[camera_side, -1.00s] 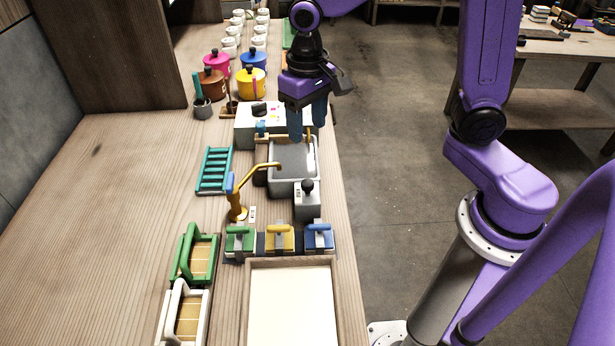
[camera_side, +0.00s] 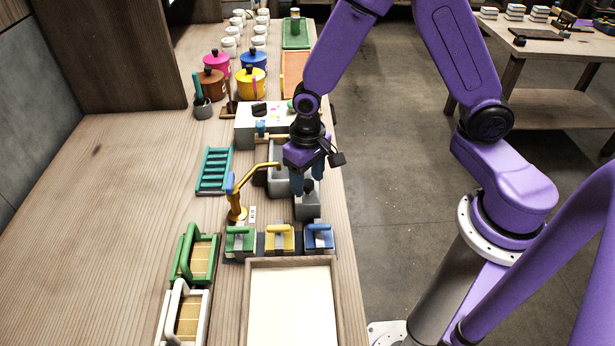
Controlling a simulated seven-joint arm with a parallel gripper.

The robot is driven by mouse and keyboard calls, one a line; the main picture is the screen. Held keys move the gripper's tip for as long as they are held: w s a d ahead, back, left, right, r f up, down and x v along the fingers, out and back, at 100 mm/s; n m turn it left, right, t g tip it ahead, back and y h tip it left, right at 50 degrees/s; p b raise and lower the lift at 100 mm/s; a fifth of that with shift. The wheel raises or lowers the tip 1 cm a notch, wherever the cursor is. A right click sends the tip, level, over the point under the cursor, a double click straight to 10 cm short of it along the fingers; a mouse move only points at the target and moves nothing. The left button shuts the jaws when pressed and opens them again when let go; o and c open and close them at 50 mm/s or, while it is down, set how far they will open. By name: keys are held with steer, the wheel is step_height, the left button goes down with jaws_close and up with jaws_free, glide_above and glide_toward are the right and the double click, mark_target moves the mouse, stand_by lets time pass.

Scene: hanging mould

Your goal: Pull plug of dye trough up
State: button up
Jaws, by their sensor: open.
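A small grey box (camera_side: 307,210) stands at the near end of a grey basin (camera_side: 281,187), close to the bench's right edge. A dark round knob shows on top of this box in the earlier view; my gripper hides it now. I cannot tell for sure whether this knob is the trough's plug. My gripper (camera_side: 307,189) points down over the box, open, with its two blue fingers at the place of the knob. Whether the fingers touch it is hidden.
A golden tap (camera_side: 240,195) with a blue handle stands left of the box. Green, yellow (camera_side: 279,240) and blue handled blocks stand just in front, before a wooden tray (camera_side: 292,300). A teal rack (camera_side: 214,170) lies left.

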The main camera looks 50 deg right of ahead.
steer(key=shift+f, duration=0.15)
jaws_close()
steer(key=shift+r, duration=1.55)
jaws_free()
